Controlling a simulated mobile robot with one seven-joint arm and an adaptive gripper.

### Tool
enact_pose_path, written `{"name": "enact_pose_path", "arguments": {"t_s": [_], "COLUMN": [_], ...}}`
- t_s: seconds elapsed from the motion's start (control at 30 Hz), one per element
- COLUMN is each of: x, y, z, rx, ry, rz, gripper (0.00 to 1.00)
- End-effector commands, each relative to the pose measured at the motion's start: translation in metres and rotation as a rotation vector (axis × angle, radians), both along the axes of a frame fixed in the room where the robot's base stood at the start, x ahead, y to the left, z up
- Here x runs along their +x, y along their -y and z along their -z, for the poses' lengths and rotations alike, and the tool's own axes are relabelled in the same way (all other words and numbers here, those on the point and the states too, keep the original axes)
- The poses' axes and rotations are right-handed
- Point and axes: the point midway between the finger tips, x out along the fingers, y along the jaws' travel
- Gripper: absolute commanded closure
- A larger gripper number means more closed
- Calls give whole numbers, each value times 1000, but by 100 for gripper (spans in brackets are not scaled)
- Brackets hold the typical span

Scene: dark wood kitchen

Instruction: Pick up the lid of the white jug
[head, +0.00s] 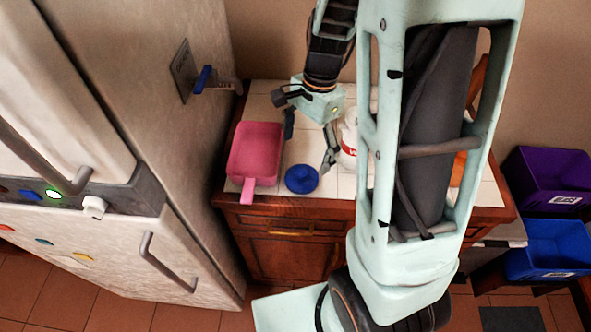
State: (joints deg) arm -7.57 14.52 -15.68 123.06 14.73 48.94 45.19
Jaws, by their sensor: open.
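A round blue lid (301,179) with a raised middle lies on the white tiled counter top, near its front edge. A white jug (348,138) with a red mark stands behind and to the right of it, largely hidden by my arm. I cannot see the jug's top clearly. My gripper (309,146) is above the counter, its fingers spread apart, with nothing seen between them. One finger is close to the jug's left side in the picture, and the blue lid is just in front of the gripper. I cannot tell whether the finger touches either.
A pink pan-like container (256,152) with a handle sits left of the lid. The counter (352,187) has a wooden front edge. A fridge (150,130) stands at the left. Purple (550,182) and blue (548,246) bins are at the right. My arm hides much of the counter's right side.

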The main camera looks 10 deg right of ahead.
Motion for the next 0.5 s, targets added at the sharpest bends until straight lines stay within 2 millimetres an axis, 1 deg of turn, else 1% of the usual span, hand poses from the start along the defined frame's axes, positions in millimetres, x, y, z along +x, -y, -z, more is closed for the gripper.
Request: {"name": "enact_pose_path", "arguments": {"t_s": [0.03,0.1,0.2,0.43,0.5], "x": [-2,-2,-3,-1,1], "y": [-1,-2,-4,-4,-4], "z": [10,22,35,49,56], "rx": [-1,-1,0,-2,-2], "ry": [-5,-5,-3,-2,-2], "rz": [0,-2,-1,-2,-2], "gripper": [16,16,16,16,16]}}
